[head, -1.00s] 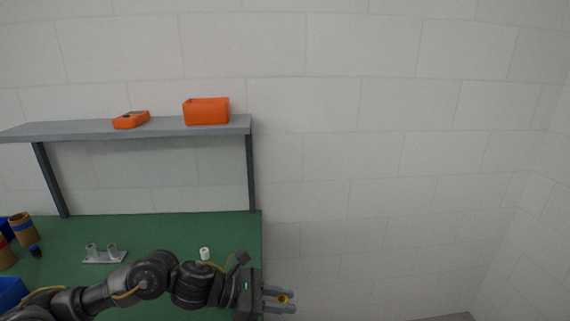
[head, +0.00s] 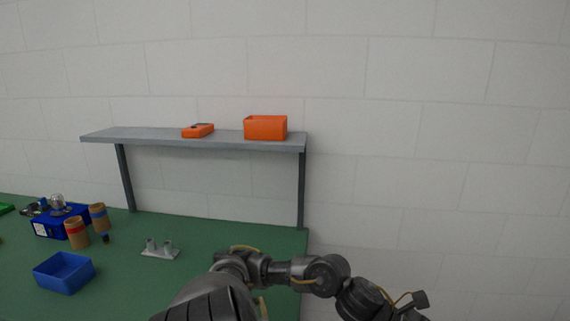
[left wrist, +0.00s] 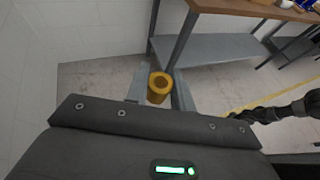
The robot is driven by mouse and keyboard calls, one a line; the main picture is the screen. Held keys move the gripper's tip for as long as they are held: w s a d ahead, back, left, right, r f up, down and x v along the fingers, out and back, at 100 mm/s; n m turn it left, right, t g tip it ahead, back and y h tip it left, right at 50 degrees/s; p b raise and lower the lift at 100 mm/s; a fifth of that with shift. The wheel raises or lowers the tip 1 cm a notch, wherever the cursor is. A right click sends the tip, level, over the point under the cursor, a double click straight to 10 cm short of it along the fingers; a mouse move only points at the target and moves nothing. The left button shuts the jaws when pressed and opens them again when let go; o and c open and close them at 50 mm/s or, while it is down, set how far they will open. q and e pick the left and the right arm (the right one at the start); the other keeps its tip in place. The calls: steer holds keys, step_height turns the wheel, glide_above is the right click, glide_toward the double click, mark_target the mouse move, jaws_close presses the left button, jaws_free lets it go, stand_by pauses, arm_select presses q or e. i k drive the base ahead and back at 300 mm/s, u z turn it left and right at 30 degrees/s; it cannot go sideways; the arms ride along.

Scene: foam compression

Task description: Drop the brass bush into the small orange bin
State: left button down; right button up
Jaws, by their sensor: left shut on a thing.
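The brass bush (left wrist: 159,85) is a short golden ring with a dark bore. It sits between the two grey fingers of my left gripper (left wrist: 160,90), which is shut on it, in the left wrist view. In the head view my left arm reaches right along the bottom edge, and its gripper and the bush are out of the picture. The small orange bin (head: 266,128) stands upright on the right part of the grey shelf, well above the arm; its inside is mostly hidden. A dark arm shows at the right of the left wrist view, its end too small to read.
The grey shelf (head: 220,142) stands over the green bench (head: 210,230) and also holds an orange device (head: 198,130). A blue bin (head: 64,273), cardboard tubes (head: 77,233) and a grey two-post fixture (head: 160,250) are on the bench. Right of the shelf is bare wall.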

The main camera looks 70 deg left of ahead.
mark_target(261, 135)
steer(key=i, duration=1)
steer(key=u, duration=1.3)
